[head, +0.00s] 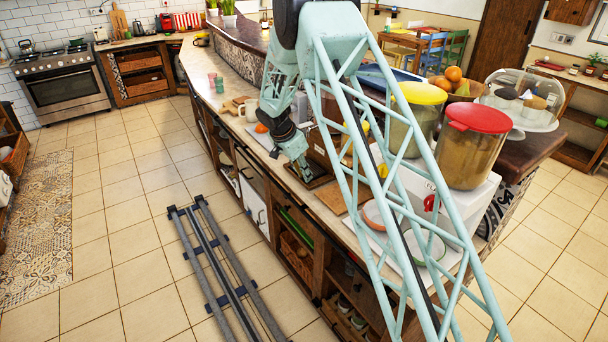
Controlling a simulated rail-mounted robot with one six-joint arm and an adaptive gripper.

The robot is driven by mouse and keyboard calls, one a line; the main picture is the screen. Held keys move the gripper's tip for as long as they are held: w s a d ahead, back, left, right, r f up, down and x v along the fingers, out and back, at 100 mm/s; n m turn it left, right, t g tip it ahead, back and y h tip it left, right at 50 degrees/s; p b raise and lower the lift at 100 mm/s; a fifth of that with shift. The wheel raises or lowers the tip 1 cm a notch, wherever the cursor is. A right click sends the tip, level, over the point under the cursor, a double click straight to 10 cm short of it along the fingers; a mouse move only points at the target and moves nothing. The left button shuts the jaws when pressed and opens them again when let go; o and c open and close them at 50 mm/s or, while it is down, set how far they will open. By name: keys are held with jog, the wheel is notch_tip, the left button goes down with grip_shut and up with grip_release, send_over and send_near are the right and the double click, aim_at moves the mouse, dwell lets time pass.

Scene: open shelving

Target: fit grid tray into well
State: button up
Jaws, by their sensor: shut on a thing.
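My gripper (302,167) points down over the island counter, small and dark in the head view. Its fingertips meet a dark, flat, tray-like thing, which I take to be the grid tray (318,182). The gripper is shut on it. The tray is low, close to the counter top. Its grid pattern is too small to make out. I cannot tell the well apart from the dark shape under the gripper, nor whether the tray sits inside it.
A brown board (332,198) lies just in front. Bowls (376,214), a red-lidded jar (470,150) and a yellow-lidded jar (413,120) stand to the right. Cups and a wooden board (232,105) are farther back. Floor rails (222,265) run beside the island.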

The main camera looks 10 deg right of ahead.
jog(key=shift+f, duration=0.15)
dwell(0.3)
jog(key=o, duration=0.9)
jog(key=shift+r, duration=0.25)
jog(key=shift+v, duration=5.95)
jog(key=shift+r, duration=0.1)
